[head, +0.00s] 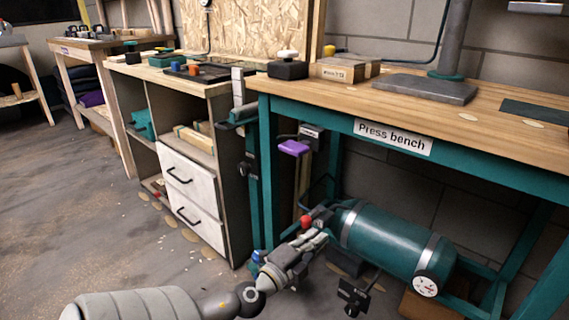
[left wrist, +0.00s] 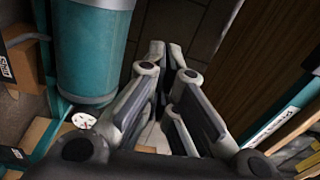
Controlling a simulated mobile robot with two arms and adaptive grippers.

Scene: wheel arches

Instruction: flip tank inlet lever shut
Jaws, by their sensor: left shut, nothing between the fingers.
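The teal tank (head: 385,239) lies on its side under the press bench, with pale bands and a round white gauge (head: 426,286) at its right end. A small red part (head: 306,221) shows at the tank's left end; it may be the inlet lever, but its shape and position are too small to tell. My left gripper (head: 322,238) is shut and empty just below and right of the red part; I cannot tell whether they touch. In the left wrist view the gripper (left wrist: 166,48) points beside the tank (left wrist: 92,50), and no lever shows. My right gripper is not in view.
The press bench (head: 400,110) has a teal frame whose top and legs surround the space around the tank. A purple-topped part (head: 293,147) hangs by its left leg. A white drawer cabinet (head: 193,195) stands to the left. The floor (head: 95,220) at left is mostly open.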

